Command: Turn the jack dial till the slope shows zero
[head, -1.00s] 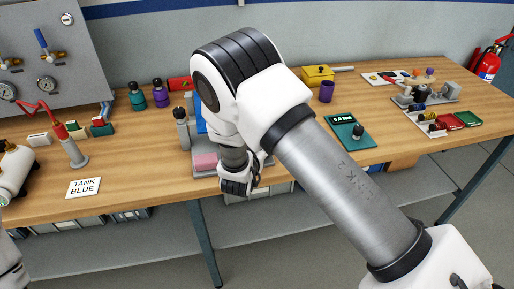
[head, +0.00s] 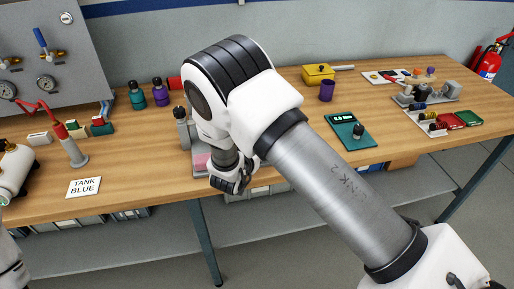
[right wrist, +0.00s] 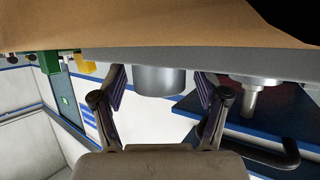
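My right gripper (head: 230,180) is low at the front edge of the bench, beside a grey stand (head: 198,171) with a pink block on it. My arm hides much of the stand. In the right wrist view the two fingers (right wrist: 161,88) are spread to either side of a smooth grey cylinder (right wrist: 160,80), perhaps the jack dial, which sits against a grey plate edge. Gaps show between the fingers and the cylinder, so the gripper is open. No slope readout can be made out on the stand. My left gripper is not in view.
A wooden bench (head: 290,180) runs across. A teal meter (head: 345,131) with a tiny lit display lies right of my arm. A "TANK BLUE" card (head: 83,187) and a red-topped stand (head: 72,149) are at left. A blue plate (right wrist: 225,110) shows right of the fingers.

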